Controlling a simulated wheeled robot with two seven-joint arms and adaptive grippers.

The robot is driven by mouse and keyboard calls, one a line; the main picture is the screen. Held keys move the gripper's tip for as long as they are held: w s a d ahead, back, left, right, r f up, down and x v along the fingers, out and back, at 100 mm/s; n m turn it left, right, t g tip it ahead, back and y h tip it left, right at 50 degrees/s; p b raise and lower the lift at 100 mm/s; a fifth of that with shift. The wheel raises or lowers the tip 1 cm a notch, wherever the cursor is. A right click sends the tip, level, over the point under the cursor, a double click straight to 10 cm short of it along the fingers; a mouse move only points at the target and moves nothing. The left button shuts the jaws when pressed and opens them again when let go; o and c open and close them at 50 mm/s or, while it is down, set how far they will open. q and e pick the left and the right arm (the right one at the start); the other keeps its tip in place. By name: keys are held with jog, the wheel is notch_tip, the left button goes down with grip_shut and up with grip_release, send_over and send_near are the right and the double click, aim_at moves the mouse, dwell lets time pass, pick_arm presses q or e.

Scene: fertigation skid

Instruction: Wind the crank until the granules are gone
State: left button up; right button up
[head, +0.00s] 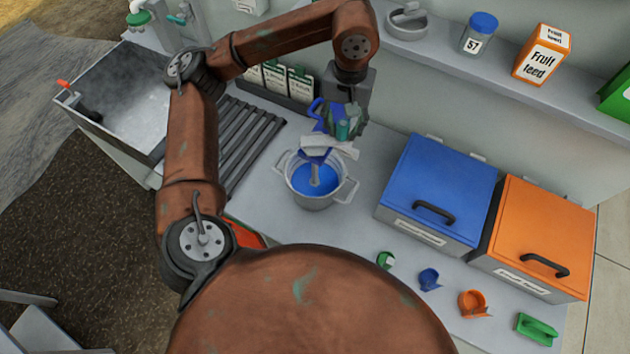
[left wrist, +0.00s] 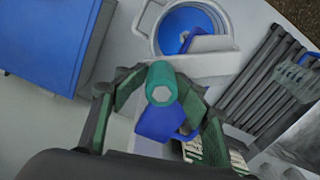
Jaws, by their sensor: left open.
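A silver two-handled pot (head: 313,201) stands on the grey counter and holds something blue (head: 303,181). A blue stirrer frame (head: 313,153) with a pale crossbar (head: 338,147) sits over it, and a grey shaft goes down into the blue. I cannot make out single granules. The crank knob is teal; it shows in the left wrist view (left wrist: 161,88) in front of the pot (left wrist: 145,20). My left gripper (head: 345,128) is above the pot. In the left wrist view its green fingers (left wrist: 163,112) are open on either side of the knob. My right gripper is not in view.
A blue lidded bin (head: 437,185) and an orange one (head: 537,232) stand right of the pot. Small scoops, including a blue one (head: 429,279), lie in front. A ribbed drainer (head: 245,140) and sink (head: 125,95) are at left. A shelf (head: 470,62) runs above.

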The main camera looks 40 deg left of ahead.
pick_arm(q)
jog(key=shift+r, duration=0.2)
dwell(0.3)
jog(key=shift+r+p, duration=2.1)
jog(key=shift+r, duration=1.35)
jog(key=shift+w, duration=0.1)
